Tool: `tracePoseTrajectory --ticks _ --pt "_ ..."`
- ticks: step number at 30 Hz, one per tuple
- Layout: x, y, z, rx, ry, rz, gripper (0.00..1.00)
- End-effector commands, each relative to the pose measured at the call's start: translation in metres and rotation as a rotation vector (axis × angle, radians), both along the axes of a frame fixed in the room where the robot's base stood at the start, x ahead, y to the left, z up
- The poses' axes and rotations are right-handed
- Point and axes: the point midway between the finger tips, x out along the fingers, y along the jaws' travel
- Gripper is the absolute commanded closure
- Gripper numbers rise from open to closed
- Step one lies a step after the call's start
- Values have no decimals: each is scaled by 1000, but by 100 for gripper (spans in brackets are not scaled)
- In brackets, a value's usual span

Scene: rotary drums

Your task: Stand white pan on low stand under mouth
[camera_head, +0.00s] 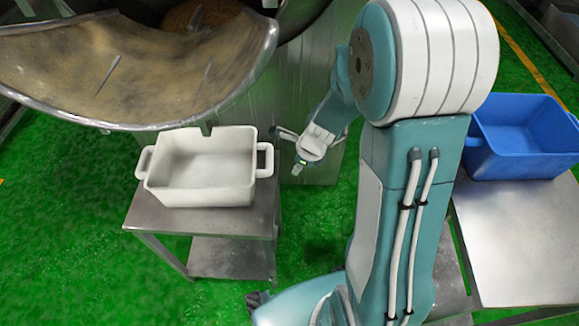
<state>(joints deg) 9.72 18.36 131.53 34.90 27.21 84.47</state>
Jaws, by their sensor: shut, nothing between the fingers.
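The white pan (203,186), a rectangular dish with a handle at each end, stands upright and empty on the low metal stand (150,219). It sits below the wide metal mouth (140,75) of the drum, whose lower lip comes close to the pan's back rim. My gripper (291,152) is just right of the pan's right handle, beside the stand, and appears apart from the handle. It looks small and partly turned away, and holds nothing. The fingertips are hard to make out.
A blue bin (524,138) stands on a metal table (515,235) at the right. A metal panel (306,90) stands behind my gripper. My arm crosses the middle of the view. Green floor (65,240) is clear at the left.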

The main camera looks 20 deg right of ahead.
Motion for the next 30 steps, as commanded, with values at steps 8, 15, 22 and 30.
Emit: tracePoseTrajectory --ticks 8,15,22,30 --pt "6 12 -45 -1 4 3 100" --pt "17 27 -72 -2 -2 9 100" --pt "32 48 -71 -1 -2 5 100" --pt "35 52 -71 -2 -1 4 100"
